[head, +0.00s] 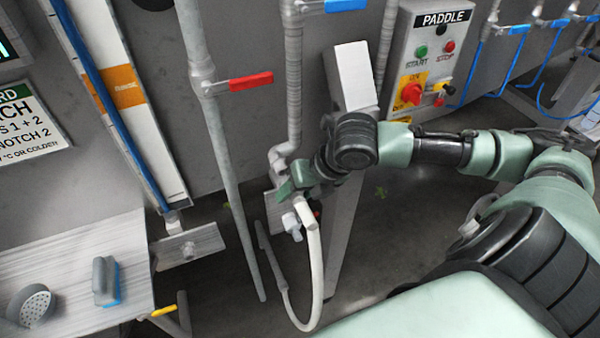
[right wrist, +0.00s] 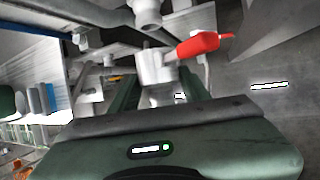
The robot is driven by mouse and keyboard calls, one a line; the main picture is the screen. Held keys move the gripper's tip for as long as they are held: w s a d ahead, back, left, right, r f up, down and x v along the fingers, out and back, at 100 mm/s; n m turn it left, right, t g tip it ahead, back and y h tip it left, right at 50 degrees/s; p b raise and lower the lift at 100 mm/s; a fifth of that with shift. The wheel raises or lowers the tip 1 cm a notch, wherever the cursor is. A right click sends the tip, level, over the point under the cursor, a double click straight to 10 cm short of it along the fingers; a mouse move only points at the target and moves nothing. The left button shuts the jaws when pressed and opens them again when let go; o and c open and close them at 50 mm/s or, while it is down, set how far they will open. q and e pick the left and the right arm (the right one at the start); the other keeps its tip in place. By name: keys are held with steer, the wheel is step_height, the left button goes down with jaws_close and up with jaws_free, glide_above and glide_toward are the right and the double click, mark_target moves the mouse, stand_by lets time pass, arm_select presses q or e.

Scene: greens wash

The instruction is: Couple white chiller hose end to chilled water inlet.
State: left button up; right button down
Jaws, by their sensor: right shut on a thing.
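My right gripper (head: 290,188) is shut on the end of the white hose (head: 316,260), beside the grey pipework. The hose hangs from it in a loop toward the floor. In the right wrist view, a pale fitting (right wrist: 158,68) stands between the fingers, with a red lever (right wrist: 198,44) beside it. A grey pipe end (right wrist: 147,14) lies just beyond the fitting, apparently apart from it. I cannot tell whether it is the chilled water inlet. In the head view, a pale fitting (head: 291,222) shows just below the gripper. My left gripper is out of view.
A vertical pipe with a red-handled valve (head: 250,82) stands left of the gripper. A grey post (head: 345,230) stands close on the right. The paddle control box (head: 425,60) is behind my arm. A bench with a blue-edged brush (head: 105,280) is at lower left.

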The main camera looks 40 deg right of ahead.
steer(key=shift+w+d+r, duration=0.1)
steer(key=shift+w+r, duration=0.05)
steer(key=shift+w, duration=0.6)
steer(key=shift+w+d, duration=0.1)
steer(key=shift+p, duration=0.5)
steer(key=shift+w+d, duration=0.25)
steer(key=shift+w, duration=0.85)
steer(key=shift+w+d, duration=0.25)
steer(key=shift+w, duration=0.85)
stand_by(0.4)
steer(key=c, duration=0.6)
jaws_free()
